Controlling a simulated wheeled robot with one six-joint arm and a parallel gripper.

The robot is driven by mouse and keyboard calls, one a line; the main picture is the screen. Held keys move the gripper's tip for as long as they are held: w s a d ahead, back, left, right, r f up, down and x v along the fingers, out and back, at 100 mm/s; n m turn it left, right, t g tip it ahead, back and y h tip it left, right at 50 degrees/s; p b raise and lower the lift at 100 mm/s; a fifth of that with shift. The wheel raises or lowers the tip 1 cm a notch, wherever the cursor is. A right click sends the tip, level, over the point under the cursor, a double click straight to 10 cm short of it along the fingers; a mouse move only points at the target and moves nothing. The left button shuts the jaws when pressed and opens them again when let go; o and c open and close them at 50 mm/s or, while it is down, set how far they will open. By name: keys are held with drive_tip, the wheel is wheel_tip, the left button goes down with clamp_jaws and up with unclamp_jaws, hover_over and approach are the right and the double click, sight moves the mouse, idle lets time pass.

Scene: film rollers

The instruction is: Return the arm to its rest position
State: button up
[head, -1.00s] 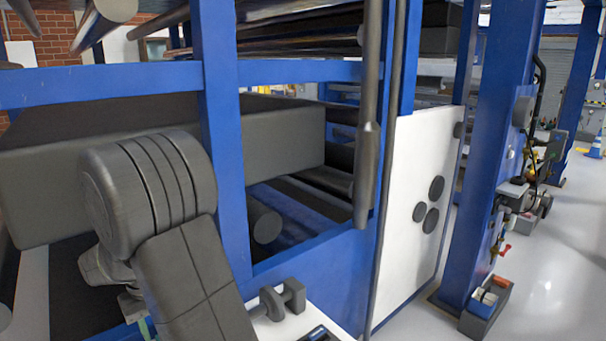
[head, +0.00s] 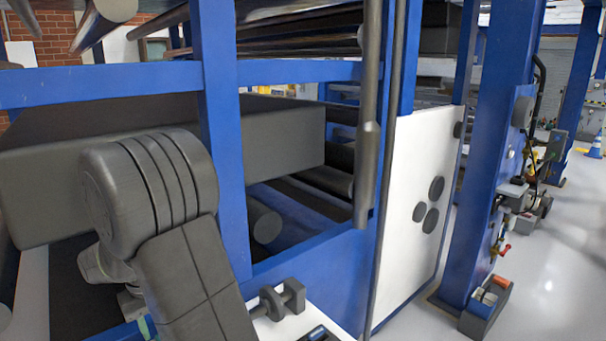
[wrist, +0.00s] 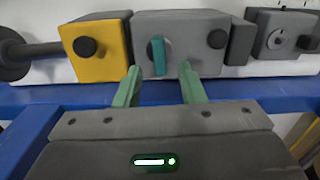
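My gripper (wrist: 159,76) shows in the wrist view with its two green fingers spread apart and nothing held between them. Beyond the fingertips is a grey control box with a teal knob (wrist: 158,55), which stands upright between the fingers in the picture. I see no finger touching the knob. In the head view my arm (head: 165,200) is bent at the left, in front of the blue frame. Its forearm and wrist are mostly hidden behind the nearer links, and only a sliver of green shows at the bottom edge.
A yellow box (wrist: 97,48) with a black button and another grey box (wrist: 283,35) flank the knob's box. A blue beam (wrist: 70,97) runs below them. In the head view a blue upright (head: 222,140) stands close to my arm. Open floor (head: 550,285) lies at the right.

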wheel_tip(320, 180, down, 4)
drive_tip(key=shift+r, duration=0.15)
drive_tip(key=shift+n, duration=0.3)
drive_tip(key=n+p, duration=0.1)
drive_tip(key=n, duration=0.2)
drive_tip(key=shift+n, duration=0.4)
drive_tip(key=n+p, duration=0.1)
drive_tip(key=n, duration=0.3)
wheel_tip(320, 180, up, 12)
drive_tip(key=shift+b, duration=0.35)
